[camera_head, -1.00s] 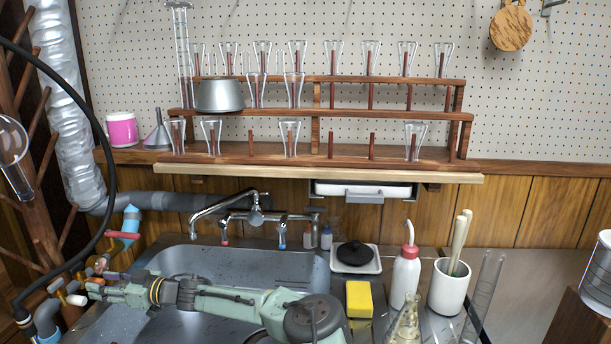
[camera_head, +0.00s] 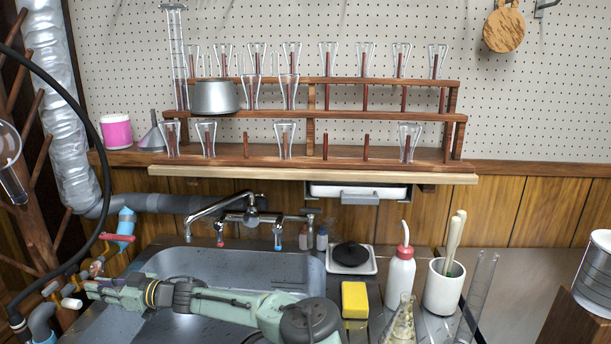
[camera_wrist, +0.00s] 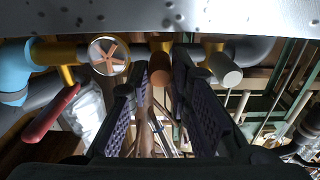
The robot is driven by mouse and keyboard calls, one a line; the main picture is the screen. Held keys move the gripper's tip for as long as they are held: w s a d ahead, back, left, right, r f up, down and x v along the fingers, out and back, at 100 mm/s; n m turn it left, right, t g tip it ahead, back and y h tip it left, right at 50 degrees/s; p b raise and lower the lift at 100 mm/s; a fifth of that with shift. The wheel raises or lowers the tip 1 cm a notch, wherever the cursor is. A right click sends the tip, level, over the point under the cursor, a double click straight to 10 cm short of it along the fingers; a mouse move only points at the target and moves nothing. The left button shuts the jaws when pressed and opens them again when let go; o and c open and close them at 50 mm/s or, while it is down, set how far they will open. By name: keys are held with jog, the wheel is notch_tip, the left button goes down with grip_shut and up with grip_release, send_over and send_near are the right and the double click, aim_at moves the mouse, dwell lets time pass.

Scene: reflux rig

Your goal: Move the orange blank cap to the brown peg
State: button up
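An orange-brown cap (camera_wrist: 160,70) sits on the pipework in the wrist view, ahead of and between my fingers. My gripper (camera_wrist: 160,100) is open, with a dark ridged finger on either side and a visible gap; no held object shows. In the head view my gripper (camera_head: 92,287) is low at the left, by the pipe fittings, and the cap is too small there to make out surely. Brown wooden pegs stick out from a dark post (camera_head: 25,130) at the far left, and several upright brown pegs (camera_head: 325,146) stand on the shelf rack. I cannot tell which is the task's peg.
A red valve handle (camera_wrist: 50,113), a round valve wheel (camera_wrist: 108,56) and a white cap (camera_wrist: 226,71) are close around the gripper. A black hose (camera_head: 105,150) curves past at the left. The sink (camera_head: 240,262) lies under my arm. Glassware fills the rack.

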grip_shut()
jog(key=shift+d, duration=0.1)
dwell(0.3)
jog(key=shift+s+d+p, duration=0.15)
jog(key=shift+d+p, duration=0.6)
jog(key=shift+d, duration=0.7)
jog(key=shift+s+d+p, duration=0.1)
jog(key=shift+d+p, duration=0.6)
jog(key=shift+d, duration=0.75)
